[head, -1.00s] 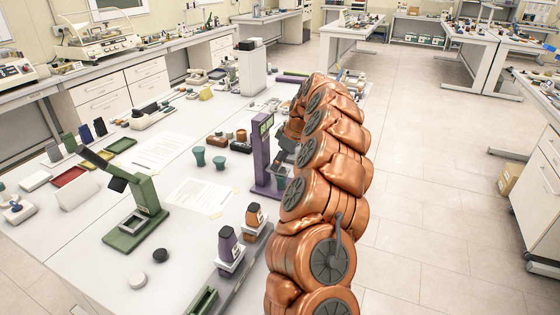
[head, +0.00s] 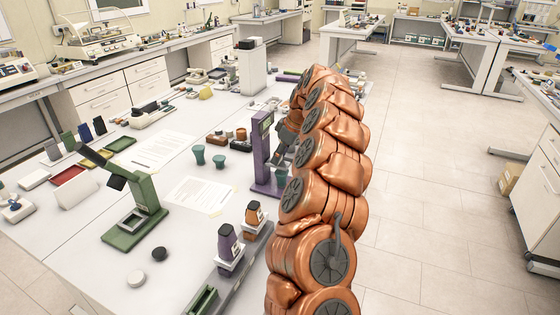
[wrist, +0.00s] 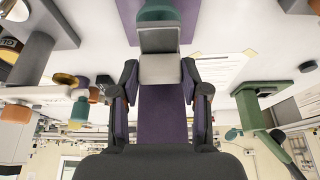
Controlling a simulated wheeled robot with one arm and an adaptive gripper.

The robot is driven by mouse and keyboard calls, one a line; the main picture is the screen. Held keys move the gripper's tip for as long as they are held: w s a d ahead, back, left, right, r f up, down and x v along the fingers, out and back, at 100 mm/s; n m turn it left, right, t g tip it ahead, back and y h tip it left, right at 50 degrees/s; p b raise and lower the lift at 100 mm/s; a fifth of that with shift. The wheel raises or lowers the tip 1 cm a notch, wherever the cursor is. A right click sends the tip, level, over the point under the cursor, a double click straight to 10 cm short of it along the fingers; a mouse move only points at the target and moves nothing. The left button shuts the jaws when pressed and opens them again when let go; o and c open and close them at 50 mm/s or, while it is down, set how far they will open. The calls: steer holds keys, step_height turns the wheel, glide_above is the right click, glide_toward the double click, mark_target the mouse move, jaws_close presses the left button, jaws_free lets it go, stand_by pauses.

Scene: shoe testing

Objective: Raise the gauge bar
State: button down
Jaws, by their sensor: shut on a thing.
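A purple gauge stand (head: 261,150) with an upright column and a flat base stands on the white bench, left of my copper-coloured arm. In the wrist view its purple column (wrist: 160,118) runs down the middle. The grey block of the gauge bar (wrist: 160,69) sits in front of it. My gripper (wrist: 160,75) has one dark finger on each side of this block and is shut on it. A teal piece (wrist: 157,11) shows just beyond the block at the top of the wrist view. In the head view my arm hides much of the bar and gripper (head: 284,142).
A green stand (head: 137,222) is at the left, with papers (head: 200,192) and two teal cups (head: 199,154) between. A white box (head: 253,70) is farther back. Floor is clear right of my arm.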

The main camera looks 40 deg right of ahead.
steer(key=shift+r+b, duration=0.35)
steer(key=shift+r, duration=1.5)
steer(key=shift+w, duration=0.1)
steer(key=c, duration=0.7)
jaws_free()
steer(key=shift+r, duration=0.1)
steer(key=shift+c, duration=0.2)
steer(key=shift+o, duration=0.9)
steer(key=v, duration=1.1)
steer(key=shift+s+r, duration=0.25)
steer(key=shift+r, duration=0.05)
